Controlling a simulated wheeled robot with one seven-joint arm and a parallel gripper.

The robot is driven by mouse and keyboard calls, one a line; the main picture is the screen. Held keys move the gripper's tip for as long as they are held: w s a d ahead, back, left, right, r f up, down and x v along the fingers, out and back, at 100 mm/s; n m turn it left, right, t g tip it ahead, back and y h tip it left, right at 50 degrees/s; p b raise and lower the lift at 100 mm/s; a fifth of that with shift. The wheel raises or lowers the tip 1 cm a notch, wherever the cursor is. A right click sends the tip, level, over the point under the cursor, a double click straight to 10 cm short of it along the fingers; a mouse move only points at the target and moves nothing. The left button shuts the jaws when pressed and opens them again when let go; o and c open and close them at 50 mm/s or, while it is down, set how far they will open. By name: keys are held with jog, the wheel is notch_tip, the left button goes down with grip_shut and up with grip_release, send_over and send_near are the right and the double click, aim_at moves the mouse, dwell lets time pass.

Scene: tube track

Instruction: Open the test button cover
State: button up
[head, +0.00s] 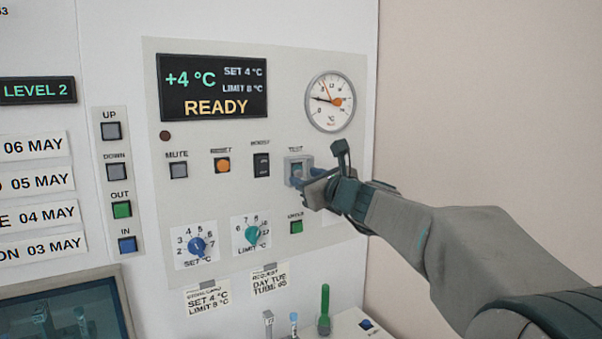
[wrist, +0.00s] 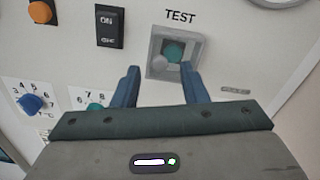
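The test button (wrist: 174,51) is teal and sits in a square grey housing (wrist: 152,74) under the TEST label in the wrist view. A pale, partly see-through cover seems to lie over it, with a lighter round patch at lower left; I cannot tell for sure how far the cover is shut. In the head view the housing (head: 291,166) is partly hidden by my gripper (head: 307,184). In the wrist view my gripper (wrist: 160,69) is open, with two blue fingers apart and nothing between them. The fingertips are at the housing's lower edge; contact cannot be told.
The boost rocker switch (wrist: 109,27) and orange reset button (head: 222,165) are left of the housing. The limit knob (head: 252,233) and green button (head: 296,227) are below. A round gauge (head: 331,101) is above right. A shelf with a green tube (head: 324,307) is lower down.

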aim_at(301, 171)
jog(key=shift+x, duration=1.25)
jog(key=shift+c, duration=0.2)
grip_shut()
